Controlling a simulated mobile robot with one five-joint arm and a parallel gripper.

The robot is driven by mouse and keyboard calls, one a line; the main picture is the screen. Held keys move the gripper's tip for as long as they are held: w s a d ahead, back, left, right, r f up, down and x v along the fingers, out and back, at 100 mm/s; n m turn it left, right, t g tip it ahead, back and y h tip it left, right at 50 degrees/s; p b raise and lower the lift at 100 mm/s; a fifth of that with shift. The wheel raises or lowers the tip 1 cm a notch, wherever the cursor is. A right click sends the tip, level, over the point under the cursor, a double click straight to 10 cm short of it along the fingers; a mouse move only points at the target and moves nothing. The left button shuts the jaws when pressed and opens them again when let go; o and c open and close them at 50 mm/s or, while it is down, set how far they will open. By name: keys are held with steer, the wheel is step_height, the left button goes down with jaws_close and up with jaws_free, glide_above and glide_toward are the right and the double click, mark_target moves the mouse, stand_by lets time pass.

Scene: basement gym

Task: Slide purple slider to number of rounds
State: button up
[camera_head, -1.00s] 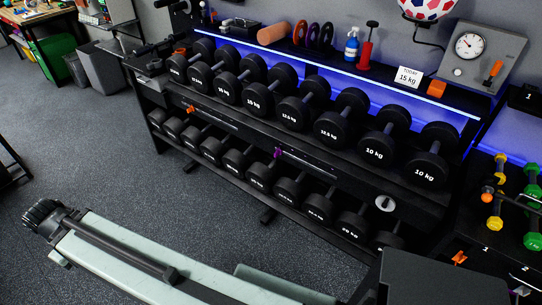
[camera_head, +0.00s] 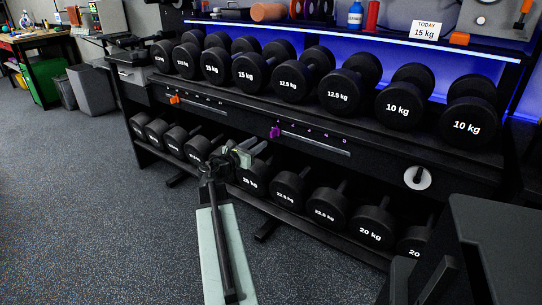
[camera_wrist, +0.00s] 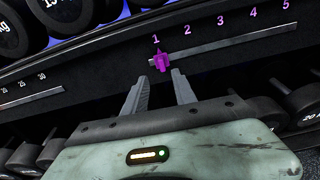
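The purple slider (camera_head: 275,132) sits near the left end of its slot on the front of the dumbbell rack. In the wrist view the purple slider (camera_wrist: 161,62) stands just below the number 1 of a purple scale (camera_wrist: 220,27) running 1 to 5. The slot (camera_wrist: 235,44) runs right from it. My gripper (camera_wrist: 159,78) is open and empty, with its two fingertips just below the slider, one to each side; I cannot tell whether they touch it. In the head view my gripper (camera_head: 256,148) is just below and left of the slider.
An orange slider (camera_head: 175,99) is on another slot to the left. Dumbbells fill the rack's upper shelf (camera_head: 400,132) and lower shelf, close around my gripper. A round white dial (camera_head: 417,178) is at right. A sign (camera_head: 426,29) reads "TODAY 15 kg". Floor at left is clear.

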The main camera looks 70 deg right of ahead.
mark_target(271, 135)
steer(key=x, duration=0.8)
steer(key=shift+s+d+r, duration=0.1)
steer(key=shift+s+d, duration=0.15)
steer(key=shift+s, duration=0.05)
steer(key=shift+c, duration=0.3)
steer(key=shift+a, duration=0.1)
jaws_close()
stand_by(0.7)
